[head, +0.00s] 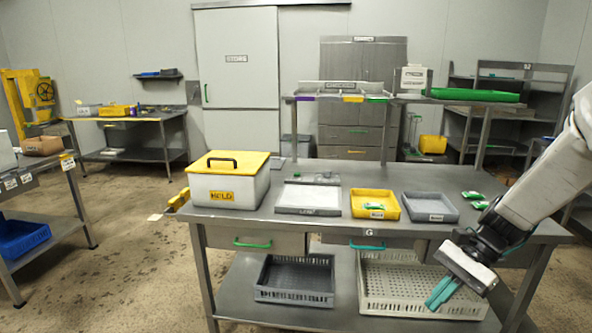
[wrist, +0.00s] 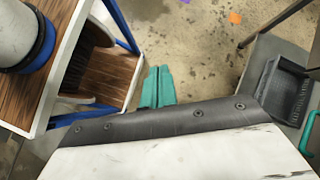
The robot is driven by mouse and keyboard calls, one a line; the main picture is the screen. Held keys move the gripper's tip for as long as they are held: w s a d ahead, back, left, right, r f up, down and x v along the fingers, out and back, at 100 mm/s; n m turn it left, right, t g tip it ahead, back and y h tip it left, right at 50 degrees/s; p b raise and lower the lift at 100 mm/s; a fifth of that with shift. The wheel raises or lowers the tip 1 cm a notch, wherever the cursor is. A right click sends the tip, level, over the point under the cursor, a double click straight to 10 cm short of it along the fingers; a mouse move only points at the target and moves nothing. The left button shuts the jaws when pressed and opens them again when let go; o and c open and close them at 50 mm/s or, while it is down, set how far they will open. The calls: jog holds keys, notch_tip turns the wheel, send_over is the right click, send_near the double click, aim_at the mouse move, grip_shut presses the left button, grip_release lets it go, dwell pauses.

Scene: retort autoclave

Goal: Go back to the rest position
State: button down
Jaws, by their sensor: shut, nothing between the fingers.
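My gripper (head: 441,293) hangs in front of the right part of the metal workbench (head: 330,231) in the head view, its teal fingers pointing down. In the wrist view the fingers of my gripper (wrist: 157,87) lie side by side, shut and empty, over the floor. My white arm comes in from the right edge of the head view. The gripper appears in front of the white perforated crate on the lower shelf; I cannot tell how far apart they are.
On the bench stand a yellow-lidded HELD box (head: 228,185), a yellow tray (head: 388,213) with a green packet, a grey tray (head: 430,216) and loose green packets (head: 472,195). A dark crate (head: 294,297) and the white crate (head: 385,300) sit below. Floor at the left is open.

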jog(key=s+a+r+n+t+h, duration=0.1)
jog(key=s+r+n+h, duration=0.3)
jog(key=s, duration=0.5)
jog(key=s+r+n+t+h, duration=0.3)
jog(key=s+r+n+h, duration=0.1)
jog(key=s+r+n, duration=0.4)
jog(key=shift+s+a+r, duration=0.4)
jog(key=shift+s+r, duration=0.1)
jog(key=shift+s, duration=0.8)
